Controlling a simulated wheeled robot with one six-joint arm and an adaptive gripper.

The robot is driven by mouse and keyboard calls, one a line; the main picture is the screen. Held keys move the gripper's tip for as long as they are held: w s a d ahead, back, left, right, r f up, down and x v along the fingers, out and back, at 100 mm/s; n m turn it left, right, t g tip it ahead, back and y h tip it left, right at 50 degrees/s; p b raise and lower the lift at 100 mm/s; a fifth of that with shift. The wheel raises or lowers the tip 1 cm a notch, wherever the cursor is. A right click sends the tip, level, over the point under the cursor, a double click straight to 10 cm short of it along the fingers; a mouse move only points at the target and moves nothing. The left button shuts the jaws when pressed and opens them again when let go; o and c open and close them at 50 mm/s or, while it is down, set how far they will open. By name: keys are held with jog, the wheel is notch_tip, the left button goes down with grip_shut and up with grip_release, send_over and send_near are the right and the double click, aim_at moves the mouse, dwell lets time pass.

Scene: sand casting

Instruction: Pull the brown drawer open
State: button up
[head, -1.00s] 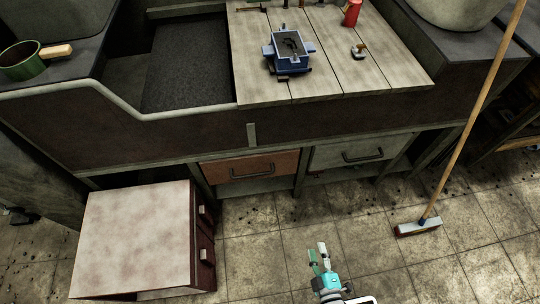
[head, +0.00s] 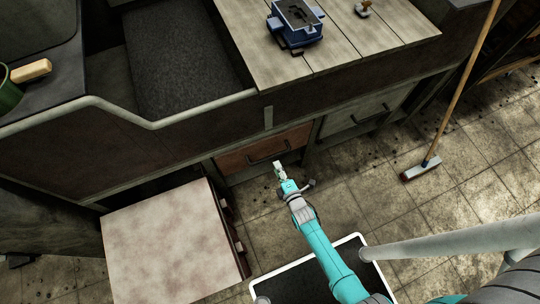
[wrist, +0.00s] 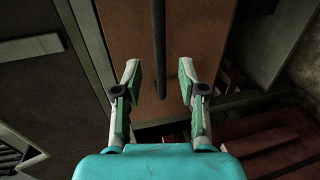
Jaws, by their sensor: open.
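The brown drawer (head: 240,160) is set under the workbench and looks shut. Its dark bar handle (head: 268,157) runs along its front. My gripper (head: 279,166) is just in front of the drawer, close to the handle. In the wrist view, the drawer front (wrist: 140,30) fills the upper middle and the handle (wrist: 158,45) appears as an upright dark bar. My gripper (wrist: 160,72) is open, with the handle's lower part showing between the two fingers. I see no contact, and the depth between fingers and bar is hard to tell.
A grey-green drawer (head: 350,115) with its own handle is right of the brown one. A pale-topped cabinet (head: 165,245) stands at the lower left. A broom (head: 430,160) leans at the right. A blue vise-like box (head: 296,22) sits on the wooden bench top (head: 270,75).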

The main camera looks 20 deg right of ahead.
aim_at(272, 156)
jog(key=shift+x, duration=3.5)
jog(key=shift+d, duration=0.1)
jog(key=shift+c, duration=0.2)
grip_shut()
